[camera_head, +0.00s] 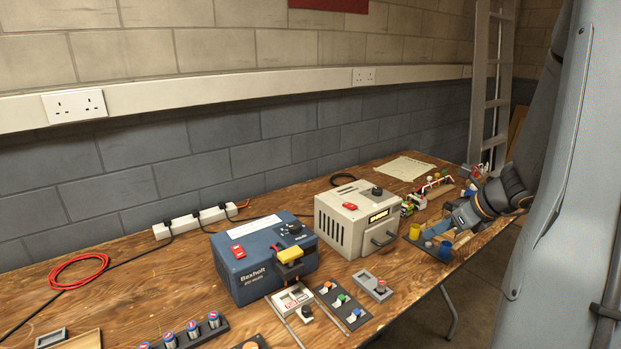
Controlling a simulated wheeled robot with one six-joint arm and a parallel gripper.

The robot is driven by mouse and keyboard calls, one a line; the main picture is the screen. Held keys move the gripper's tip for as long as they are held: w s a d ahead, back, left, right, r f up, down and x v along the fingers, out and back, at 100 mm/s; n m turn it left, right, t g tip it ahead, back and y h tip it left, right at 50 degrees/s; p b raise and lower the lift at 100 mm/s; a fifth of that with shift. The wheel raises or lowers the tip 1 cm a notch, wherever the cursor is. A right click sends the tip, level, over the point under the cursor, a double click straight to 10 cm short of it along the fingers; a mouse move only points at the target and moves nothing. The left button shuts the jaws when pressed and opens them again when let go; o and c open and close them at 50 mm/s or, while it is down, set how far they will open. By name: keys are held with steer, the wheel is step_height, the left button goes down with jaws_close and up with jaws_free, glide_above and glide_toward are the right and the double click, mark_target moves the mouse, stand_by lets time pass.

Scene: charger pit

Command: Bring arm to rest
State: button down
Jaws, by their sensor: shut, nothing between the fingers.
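My arm comes down from the upper right. Its dark wrist hangs over the right end of the wooden workbench (140,268). My gripper (438,229) is small in this view, low over the bench's right end and close to a blue cup and a yellow cup. It is shut with nothing held. I cannot tell whether it touches anything there.
A blue Boxhoff charger (262,262) and a beige power unit (352,222) stand mid-bench. Switch panels (341,305) lie in front. A power strip (180,227) and red cable (78,270) lie left. A ladder (488,85) leans behind the right end.

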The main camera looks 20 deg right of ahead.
steer(key=s+a+n+g+h, duration=0.1)
steer(key=s+a+n+g, duration=0.2)
steer(key=s+a+n, duration=0.4)
steer(key=s+a+n+g+h, duration=0.1)
steer(key=s+a+n+g, duration=0.2)
steer(key=a+n, duration=1.9)
steer(key=s+n, duration=0.2)
steer(key=s, duration=0.2)
steer(key=shift+f+n+g+h, duration=0.25)
steer(key=shift+n+g+h, duration=0.15)
steer(key=shift+s+a, duration=0.1)
